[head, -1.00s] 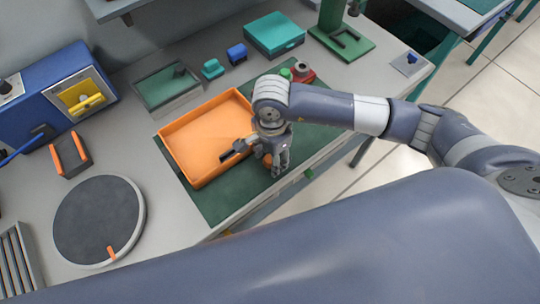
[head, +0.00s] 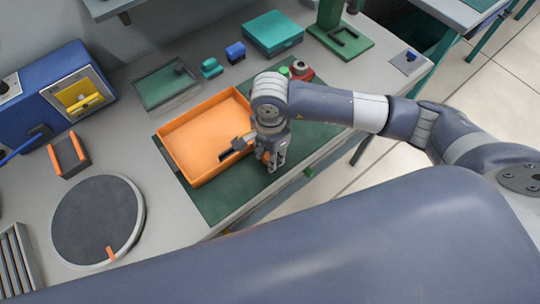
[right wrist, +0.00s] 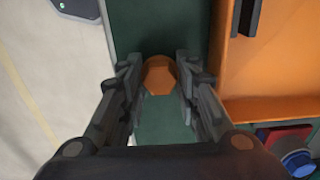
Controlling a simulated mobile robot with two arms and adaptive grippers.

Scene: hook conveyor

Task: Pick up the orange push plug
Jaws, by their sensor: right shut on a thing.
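The orange push plug (right wrist: 160,75) sits between the fingers of my right gripper (right wrist: 160,82) in the right wrist view. That gripper is shut on it, with a finger at each side. In the head view, the right gripper (head: 274,161) points down over the dark green mat, just right of the orange tray, and a small part of the orange plug (head: 265,156) shows beside the fingers. Most of the plug is hidden there. Whether the plug touches the mat cannot be told. My left gripper is not in view.
The orange tray (head: 169,149) lies on the green mat (head: 212,207), close left of the gripper. A round dark turntable (head: 97,218) and a blue machine (head: 62,82) are at left. Teal boxes (head: 273,34) and a red part (head: 302,70) stand behind. The table's front edge is near.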

